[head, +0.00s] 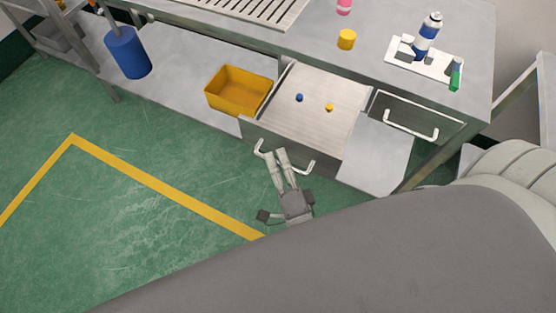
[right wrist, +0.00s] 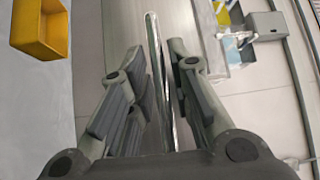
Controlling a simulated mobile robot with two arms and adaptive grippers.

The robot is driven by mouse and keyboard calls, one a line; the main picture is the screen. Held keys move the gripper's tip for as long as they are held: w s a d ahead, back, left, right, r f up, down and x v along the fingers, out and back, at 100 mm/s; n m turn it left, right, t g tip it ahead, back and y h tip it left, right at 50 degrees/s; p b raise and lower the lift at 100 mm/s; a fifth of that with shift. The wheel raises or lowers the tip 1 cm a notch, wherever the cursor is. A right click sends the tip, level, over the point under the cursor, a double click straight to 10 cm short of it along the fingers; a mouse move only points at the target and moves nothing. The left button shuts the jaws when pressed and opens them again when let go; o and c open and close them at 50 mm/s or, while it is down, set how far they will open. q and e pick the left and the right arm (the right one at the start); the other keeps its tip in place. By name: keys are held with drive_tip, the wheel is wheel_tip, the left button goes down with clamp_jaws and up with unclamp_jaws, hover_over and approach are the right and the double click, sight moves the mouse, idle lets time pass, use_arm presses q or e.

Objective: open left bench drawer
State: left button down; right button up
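The left bench drawer (head: 340,92) is pulled out from under the bench top, in the head view. A small blue piece (head: 299,97) and a small yellow piece (head: 329,107) lie inside. Its bar handle (head: 303,170) is on the drawer front. My right gripper (head: 283,153) is at the middle of this handle, pointing at the drawer. In the right wrist view, the bar (right wrist: 154,35) runs between the two close-set fingers of the right gripper (right wrist: 165,45). The fingers hide part of the handle. My left gripper is not in view.
The right drawer, with its handle (head: 410,125), is shut. A yellow bin (head: 238,90) stands left of the open drawer. A blue cylinder (head: 127,52) is at the upper left. A spray can (head: 427,36) and a yellow cylinder (head: 346,39) stand on the bench. Green floor is clear at left.

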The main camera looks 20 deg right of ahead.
drive_tip(key=s+f, duration=0.1)
drive_tip(key=s, duration=1.1)
drive_tip(key=shift+a+f, duration=0.3)
drive_tip(key=shift+a, duration=0.1)
drive_tip(key=shift+w, duration=0.1)
wheel_tip(320, 180, down, 27)
drive_tip(key=s+n+g+y, duration=0.35)
drive_tip(key=n+g, duration=0.55)
drive_tip(key=n, duration=0.3)
drive_tip(key=s+d+f+n+g+h, duration=0.2)
drive_tip(key=s+d+f+n+g, duration=0.5)
drive_tip(key=s+f, duration=0.7)
drive_tip(key=d+f+g, duration=0.1)
drive_tip(key=d+g, duration=0.1)
drive_tip(key=d, duration=0.1)
drive_tip(key=shift+f+n+g, duration=0.2)
drive_tip(key=shift+n+g, duration=0.1)
drive_tip(key=shift+n, duration=0.1)
